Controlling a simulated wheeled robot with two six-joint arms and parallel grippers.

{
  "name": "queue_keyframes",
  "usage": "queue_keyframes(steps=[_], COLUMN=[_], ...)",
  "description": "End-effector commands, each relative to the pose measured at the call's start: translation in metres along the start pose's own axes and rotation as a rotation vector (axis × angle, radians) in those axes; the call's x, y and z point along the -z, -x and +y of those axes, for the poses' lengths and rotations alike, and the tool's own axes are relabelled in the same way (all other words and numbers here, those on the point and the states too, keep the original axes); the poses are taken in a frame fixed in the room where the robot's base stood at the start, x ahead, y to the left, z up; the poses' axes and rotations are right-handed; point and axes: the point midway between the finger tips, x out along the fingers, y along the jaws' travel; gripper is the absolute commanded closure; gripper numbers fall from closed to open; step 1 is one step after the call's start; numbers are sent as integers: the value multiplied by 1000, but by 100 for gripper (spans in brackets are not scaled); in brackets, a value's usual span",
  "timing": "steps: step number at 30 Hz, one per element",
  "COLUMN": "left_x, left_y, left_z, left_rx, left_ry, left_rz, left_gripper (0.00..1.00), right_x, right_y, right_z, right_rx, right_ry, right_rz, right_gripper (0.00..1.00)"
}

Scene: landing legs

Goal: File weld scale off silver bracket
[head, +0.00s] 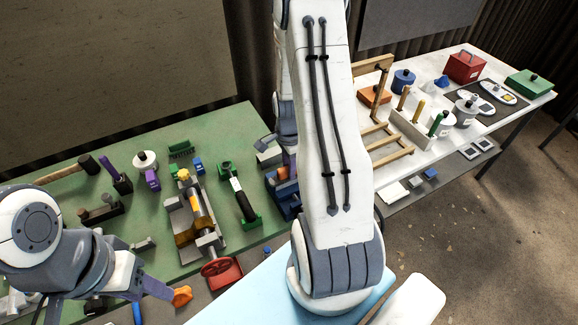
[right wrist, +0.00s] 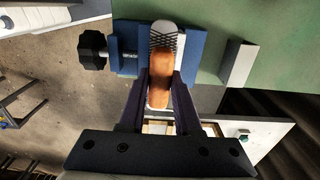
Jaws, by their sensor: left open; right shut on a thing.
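My right gripper (right wrist: 160,88) is shut on the orange-brown handle (right wrist: 161,68) of a file. The file's grey crosshatched end (right wrist: 164,36) lies over a blue block (right wrist: 188,45) with a black knob; I cannot tell whether it touches. In the head view my right arm partly hides this gripper (head: 290,160) and the blue block (head: 283,203). My left gripper (head: 108,300) is open at the lower left, one finger beside an orange knob-like piece (head: 181,296). I cannot single out the silver bracket with certainty.
A hammer (head: 70,168) and small tools lie at left. A white table (head: 440,78) at right holds a red box (head: 464,67) and wooden frames.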

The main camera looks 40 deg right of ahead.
Motion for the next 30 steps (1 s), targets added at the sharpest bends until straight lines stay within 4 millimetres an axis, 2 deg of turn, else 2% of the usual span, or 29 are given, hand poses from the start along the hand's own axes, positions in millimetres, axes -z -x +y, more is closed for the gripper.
queue_keyframes(steps=[10,13,23,30], left_x=[-1,0,0,0], left_y=[-9,-7,-3,-6], left_z=[-1,0,0,0], left_rx=[0,0,0,0], left_ry=[0,0,0,0], left_rz=[0,0,0,0], left_gripper=[50,50,50,50], right_x=[0,0,0,0], right_y=[-12,-10,-8,-10], right_z=[0,-2,-22,-8], right_rx=[1,1,1,0], right_ry=[0,0,1,0], right_rz=[0,0,0,0], right_gripper=[100,100,100,100])
